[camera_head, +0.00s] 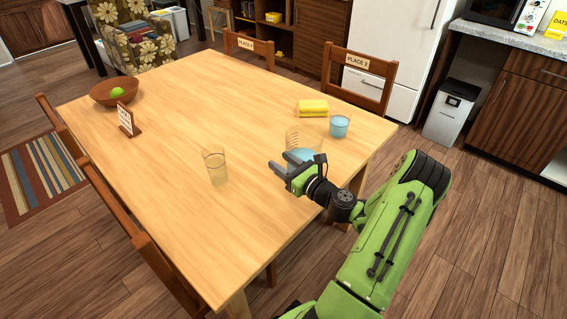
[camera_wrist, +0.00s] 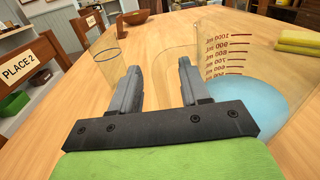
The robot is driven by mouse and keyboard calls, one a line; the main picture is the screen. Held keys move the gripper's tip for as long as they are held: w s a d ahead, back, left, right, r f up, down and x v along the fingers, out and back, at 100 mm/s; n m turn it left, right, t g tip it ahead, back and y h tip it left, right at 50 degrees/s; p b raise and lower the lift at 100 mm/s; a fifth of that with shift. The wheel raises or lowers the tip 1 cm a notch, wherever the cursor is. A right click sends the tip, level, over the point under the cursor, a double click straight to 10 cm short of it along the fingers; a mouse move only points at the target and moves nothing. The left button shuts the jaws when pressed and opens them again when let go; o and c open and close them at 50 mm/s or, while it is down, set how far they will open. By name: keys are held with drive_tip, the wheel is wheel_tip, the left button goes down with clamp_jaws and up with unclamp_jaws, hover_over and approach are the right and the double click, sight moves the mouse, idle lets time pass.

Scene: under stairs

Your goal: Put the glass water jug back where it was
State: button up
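The glass water jug (camera_head: 304,138) stands on the wooden table (camera_head: 165,105), partly hidden behind my gripper (camera_head: 279,161) in the head view. It is clear, holds blue water, and shows red measuring marks in the wrist view (camera_wrist: 240,50). My gripper (camera_wrist: 158,68) is low over the table, beside the jug, with its two fingers apart. The jug's faint clear handle shows between and beyond the fingers in the wrist view; I cannot tell whether a finger touches it. The fingers are not closed on it.
An empty glass (camera_head: 216,168) stands left of my gripper. A brown bowl (camera_head: 113,91) and a small sign (camera_head: 127,120) are at the far left. The table's middle is clear.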

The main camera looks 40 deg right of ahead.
drive_tip(key=shift+r, duration=0.1)
drive_tip(key=s+p, duration=0.2)
drive_tip(key=s, duration=1)
drive_tip(key=w+a+r+n+g+y, duration=0.25)
drive_tip(key=a+n+g, duration=0.35)
drive_tip(key=a+n, duration=0.5)
drive_tip(key=w+a+r+n+g+y, duration=0.1)
drive_tip(key=a+n+g+y, duration=0.4)
drive_tip(key=a+n, duration=0.6)
drive_tip(key=s+a+r+n+h, duration=0.3)
drive_tip(key=s+r+n, duration=0.2)
drive_tip(key=s+n, duration=0.1)
drive_tip(key=s+a+r+n+g+h, duration=0.1)
drive_tip(key=s+a+r+n+h, duration=0.2)
drive_tip(key=s+r+n, duration=0.3)
drive_tip(key=shift+s+r+n+h, duration=0.2)
drive_tip(key=shift+s+n+h, duration=0.4)
drive_tip(key=shift+n+h, duration=0.25)
drive_tip(key=shift+r, duration=0.1)
